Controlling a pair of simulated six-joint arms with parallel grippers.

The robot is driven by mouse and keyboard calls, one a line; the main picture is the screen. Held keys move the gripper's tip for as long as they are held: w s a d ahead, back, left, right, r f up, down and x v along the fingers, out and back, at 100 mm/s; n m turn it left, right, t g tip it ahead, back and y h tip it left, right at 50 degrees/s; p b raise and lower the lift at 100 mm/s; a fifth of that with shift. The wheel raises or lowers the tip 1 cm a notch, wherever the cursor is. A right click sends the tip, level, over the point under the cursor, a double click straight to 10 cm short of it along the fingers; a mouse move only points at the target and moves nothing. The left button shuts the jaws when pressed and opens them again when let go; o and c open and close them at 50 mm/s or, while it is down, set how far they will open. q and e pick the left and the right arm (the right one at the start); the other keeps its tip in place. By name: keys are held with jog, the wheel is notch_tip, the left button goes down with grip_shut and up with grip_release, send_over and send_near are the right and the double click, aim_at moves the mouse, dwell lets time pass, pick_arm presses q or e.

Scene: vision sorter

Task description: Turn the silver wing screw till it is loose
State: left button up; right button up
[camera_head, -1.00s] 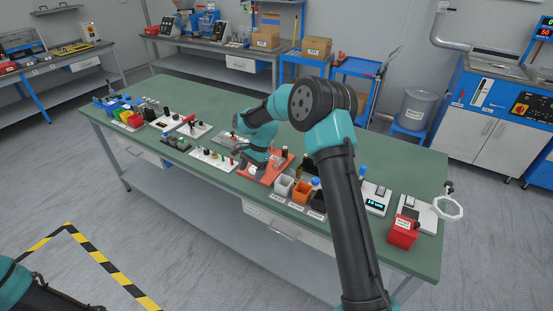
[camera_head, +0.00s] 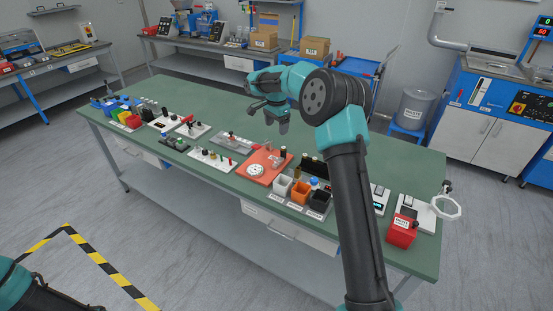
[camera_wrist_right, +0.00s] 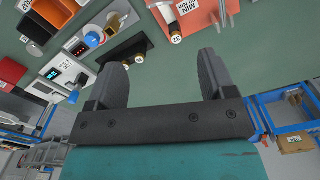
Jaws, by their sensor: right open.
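I cannot make out the silver wing screw for certain in either view; the small fittings on the bench boards are too small to tell apart. An orange board (camera_head: 254,175) with a white round dial (camera_head: 256,170) and small upright posts lies near the middle of the bench. Its edge also shows at the top of the right wrist view (camera_wrist_right: 205,14). My right gripper (camera_head: 283,128) is open and empty over bare green bench top behind the orange board. Its two fingers (camera_wrist_right: 162,78) stand wide apart with nothing between them. My left gripper is out of view.
White, orange and black bins (camera_head: 300,190) stand at the bench's front edge, right of the orange board. A red box (camera_head: 402,231) is at the right end. White boards (camera_head: 211,158) with small parts fill the left front. The back of the green bench (camera_head: 200,97) is clear.

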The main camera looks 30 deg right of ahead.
aim_at(276, 161)
notch_tip(276, 161, down, 16)
jog(key=shift+f, duration=0.15)
dwell(0.4)
jog(key=shift+c, duration=0.2)
jog(key=c, duration=0.9)
